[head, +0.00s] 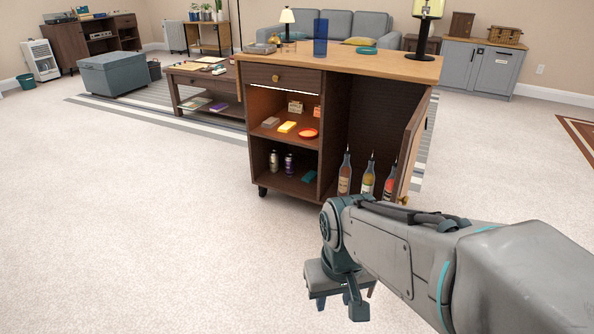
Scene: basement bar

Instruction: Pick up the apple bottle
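Three bottles with pourer tops stand upright in the bottom right compartment of the wooden bar cabinet (378,62): a left bottle (345,178), a middle bottle (368,180) and a right bottle (389,182). Their labels are too small for me to tell which one is the apple bottle. My arm hides the lowest parts of the middle and right bottles. My gripper (338,306) points down over the carpet, in front of and below the bottles in the picture. Its fingers are apart with nothing between them.
The cabinet door (411,150) stands open to the right of the bottles. Shelves on the left hold an orange-red plate (308,133), a yellow item (287,127) and two small cans. A blue glass (320,38) stands on top. The carpet at left is clear.

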